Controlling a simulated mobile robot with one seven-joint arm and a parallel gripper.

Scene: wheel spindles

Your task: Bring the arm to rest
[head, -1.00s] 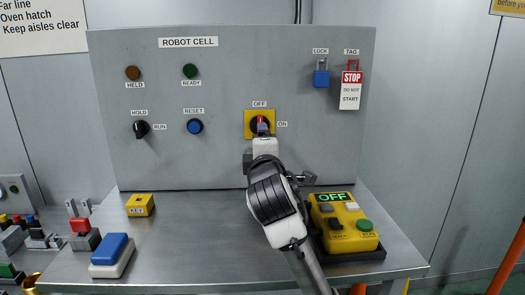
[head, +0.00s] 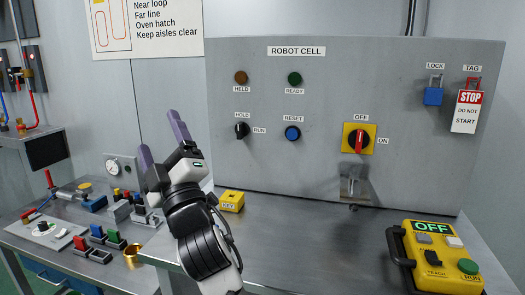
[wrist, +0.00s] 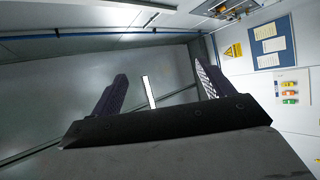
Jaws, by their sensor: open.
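My gripper (head: 163,147) is raised in front of the left part of the robot cell panel (head: 330,80), fingers pointing up and to the left. It is open, with nothing between its two fingers. In the wrist view my gripper (wrist: 160,92) shows spread fingers with only the far wall and ceiling behind them. The red switch handle on its yellow plate (head: 348,143) stands upright, near the OFF label, and my gripper is well clear of it.
A yellow KEY block (head: 231,201) sits on the bench just right of my arm. A yellow pendant (head: 440,256) reading OFF lies at the right. A blue lock (head: 433,96) and a red STOP tag (head: 466,111) hang on the panel. A side bench with several small parts is at left.

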